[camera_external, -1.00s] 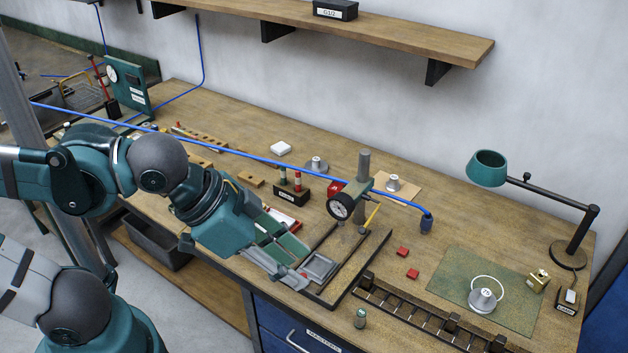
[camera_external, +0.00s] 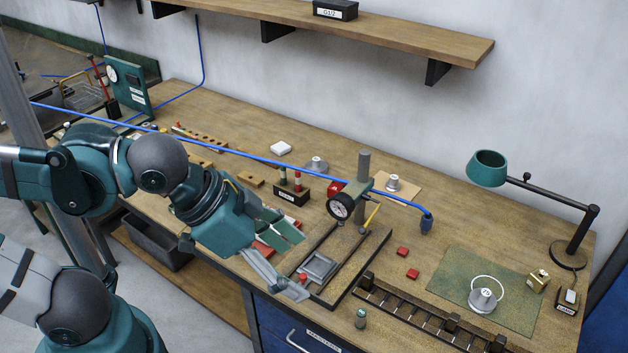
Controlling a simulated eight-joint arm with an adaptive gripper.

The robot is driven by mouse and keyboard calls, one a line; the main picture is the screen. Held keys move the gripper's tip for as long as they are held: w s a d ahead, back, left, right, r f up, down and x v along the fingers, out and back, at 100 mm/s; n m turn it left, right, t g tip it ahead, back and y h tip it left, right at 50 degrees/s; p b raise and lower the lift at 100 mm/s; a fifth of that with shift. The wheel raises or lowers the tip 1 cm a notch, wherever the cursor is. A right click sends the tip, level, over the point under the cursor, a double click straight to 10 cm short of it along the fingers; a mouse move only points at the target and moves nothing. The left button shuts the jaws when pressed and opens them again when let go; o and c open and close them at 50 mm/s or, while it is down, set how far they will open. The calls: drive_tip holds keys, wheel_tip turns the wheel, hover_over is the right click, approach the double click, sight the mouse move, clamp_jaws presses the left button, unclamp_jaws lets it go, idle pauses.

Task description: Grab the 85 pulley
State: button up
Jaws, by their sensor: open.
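Several grey, stepped round pulleys stand apart on the wooden bench. One pulley (camera_external: 484,299) is on the green mat at the right, with a small marking on top that I cannot read surely. Another pulley (camera_external: 393,183) sits on a tan sheet behind the dial gauge. A third pulley (camera_external: 316,165) stands further back left. I cannot tell which is the 85. My gripper (camera_external: 303,266) is open with its fingers wide apart, above the front edge of the bench by the dark-framed tray.
A dial gauge (camera_external: 341,206) on a post stands right of my gripper, by the dark tray frame (camera_external: 352,281). A blue hose (camera_external: 270,160) crosses above the bench. A slotted rack (camera_external: 420,319) lies along the front edge. A lamp (camera_external: 488,168) stands at the right.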

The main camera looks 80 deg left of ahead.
drive_tip(key=shift+w+a, duration=0.1)
drive_tip(key=w+a+r+n+g+y+b, duration=0.15)
drive_tip(key=w+a+n, duration=0.25)
drive_tip(key=w+a, duration=0.7)
drive_tip(key=n+g+h, duration=0.2)
drive_tip(key=n+g, duration=0.4)
drive_tip(key=n, duration=0.1)
hover_over(316, 159)
drive_tip(key=shift+y, duration=0.25)
drive_tip(key=f, duration=2.4)
drive_tip(key=shift+w+d+f, duration=0.1)
drive_tip(key=shift+d+f, duration=0.05)
drive_tip(key=shift+d, duration=0.15)
drive_tip(key=shift+a+f, duration=0.3)
drive_tip(key=shift+f, duration=1.3)
